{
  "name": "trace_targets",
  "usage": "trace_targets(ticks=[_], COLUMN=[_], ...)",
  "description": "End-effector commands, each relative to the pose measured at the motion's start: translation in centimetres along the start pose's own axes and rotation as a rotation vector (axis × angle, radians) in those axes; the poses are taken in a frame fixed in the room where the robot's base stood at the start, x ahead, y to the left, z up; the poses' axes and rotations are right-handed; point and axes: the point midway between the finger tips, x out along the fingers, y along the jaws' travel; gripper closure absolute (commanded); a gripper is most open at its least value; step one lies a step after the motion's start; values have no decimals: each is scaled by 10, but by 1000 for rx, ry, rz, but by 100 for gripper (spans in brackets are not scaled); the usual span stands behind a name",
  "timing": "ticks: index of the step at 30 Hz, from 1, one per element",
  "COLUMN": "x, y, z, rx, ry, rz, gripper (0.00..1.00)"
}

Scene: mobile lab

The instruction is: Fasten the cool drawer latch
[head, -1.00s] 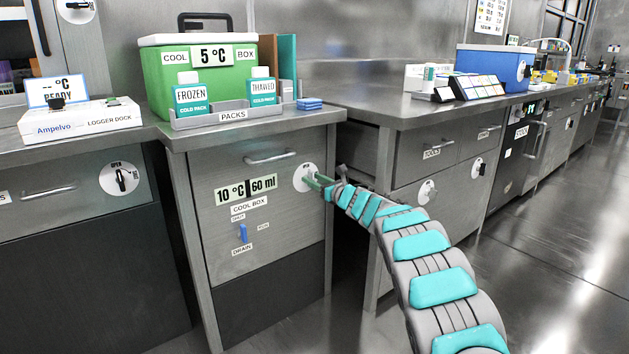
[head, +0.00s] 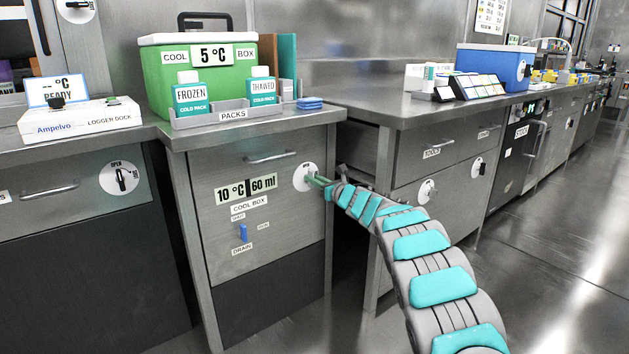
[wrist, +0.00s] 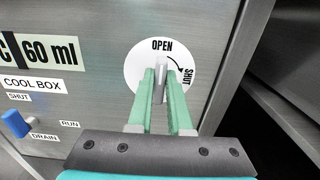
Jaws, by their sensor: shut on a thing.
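The cool drawer (head: 200,200) is the grey front under the green cool box, flush in its cabinet. Its latch dial (head: 300,176) is a white disc at the drawer's upper right. In the wrist view the disc (wrist: 137,68) reads OPEN at the top and SHUT at the right, with a curved arrow from OPEN towards SHUT. The grey latch lever (wrist: 160,80) stands upright, pointing to OPEN. My gripper (wrist: 161,76), with green fingers, is shut on the lever, one finger on each side. In the head view my gripper (head: 318,181) reaches the dial from the right.
A blue drain lever (wrist: 16,124) sticks out at lower left, between SHUT, RUN and DRAIN labels. The drawer's bar handle (head: 271,157) is above the dial. A dark gap and another bench (head: 400,190) with latched drawers lie to the right. The floor at right is clear.

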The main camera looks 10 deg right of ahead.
Motion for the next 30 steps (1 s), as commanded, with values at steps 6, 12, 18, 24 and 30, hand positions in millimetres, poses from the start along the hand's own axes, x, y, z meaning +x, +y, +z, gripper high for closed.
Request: trace_targets(ticks=[6, 12, 18, 24, 30], x=[0, 0, 0, 0, 0], y=[0, -1, -2, -4, -6], z=[0, 0, 0, -1, -2], rx=[23, 112, 271, 461, 652], ry=[0, 0, 1, 2, 2], rz=[0, 0, 0, 0, -1], gripper=[100, 100, 100, 100, 100])
